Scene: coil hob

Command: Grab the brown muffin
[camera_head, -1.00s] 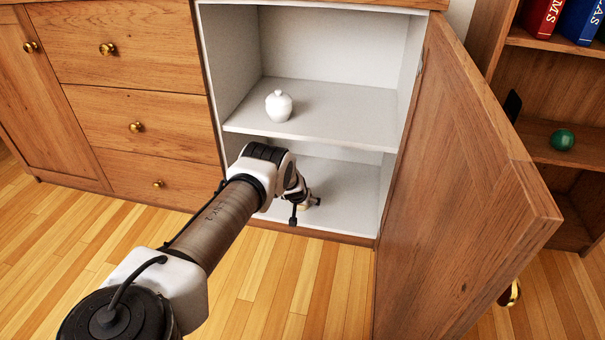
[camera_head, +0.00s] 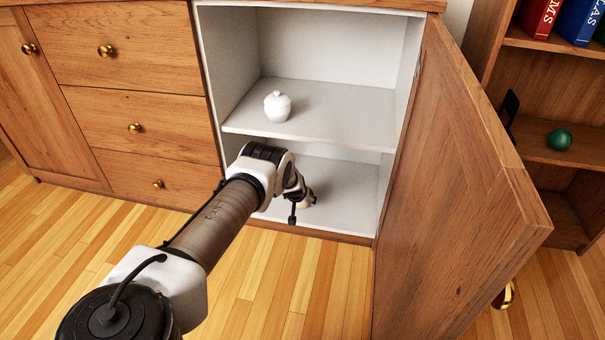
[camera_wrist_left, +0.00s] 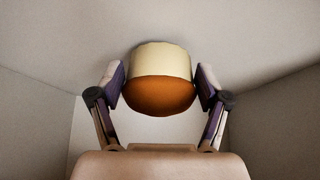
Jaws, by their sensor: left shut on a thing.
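The brown muffin (camera_wrist_left: 160,92) shows in the left wrist view, with an orange-brown top and a cream lower part. It is between the two fingers of my left gripper (camera_wrist_left: 161,88), which is shut on it. In the head view my left gripper (camera_head: 300,204) is low inside the open cabinet, at the front of its bottom compartment. There my arm and gripper mostly hide the muffin. My right gripper is in neither view.
A white lidded jar (camera_head: 277,107) stands on the cabinet's middle shelf (camera_head: 330,125) above my gripper. The open wooden door (camera_head: 460,190) bounds the right side. A bookshelf with a green ball (camera_head: 559,139) is beyond it. The floor in front is clear.

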